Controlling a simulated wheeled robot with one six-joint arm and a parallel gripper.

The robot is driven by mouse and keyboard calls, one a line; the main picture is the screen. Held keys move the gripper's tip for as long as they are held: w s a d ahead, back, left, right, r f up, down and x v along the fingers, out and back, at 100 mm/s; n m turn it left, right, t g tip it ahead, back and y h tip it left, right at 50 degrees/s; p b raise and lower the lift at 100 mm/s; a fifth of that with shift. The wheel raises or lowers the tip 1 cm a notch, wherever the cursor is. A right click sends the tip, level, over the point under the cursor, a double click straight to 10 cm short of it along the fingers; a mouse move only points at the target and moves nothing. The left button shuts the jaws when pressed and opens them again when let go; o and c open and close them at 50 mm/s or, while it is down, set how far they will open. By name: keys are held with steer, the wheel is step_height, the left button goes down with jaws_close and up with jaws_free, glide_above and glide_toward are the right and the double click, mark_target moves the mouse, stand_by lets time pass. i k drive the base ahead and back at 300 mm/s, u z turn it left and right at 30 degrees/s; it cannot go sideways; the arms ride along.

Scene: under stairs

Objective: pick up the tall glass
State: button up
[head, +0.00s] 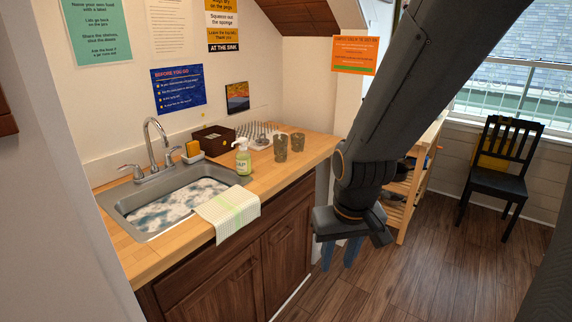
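Two brownish see-through glasses stand upright on the wooden counter, near its right end. The left glass (281,148) looks a little taller than the right glass (297,142), which stands just behind and beside it. My gripper (340,257) hangs pointing down past the counter's right end, over the floor, well apart from both glasses. Its two blue fingers are spread with a gap between them, and nothing shows in the gap. The upper part of the fingers is hidden by the gripper body.
On the counter (318,147) are a spiked drying rack (257,132), a soap bottle (243,157), a dark wooden box (213,140) and a sponge (193,148). A sink (130,204) holds foamy water, with a towel (228,211) over the front edge. A wooden shelf (405,190) and chair (500,183) stand right.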

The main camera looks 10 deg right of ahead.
mark_target(281, 141)
steer(key=z, duration=1.2)
steer(key=i, duration=2.2)
steer(key=u, duration=1.3)
steer(key=i, duration=0.7)
steer(key=u, duration=0.8)
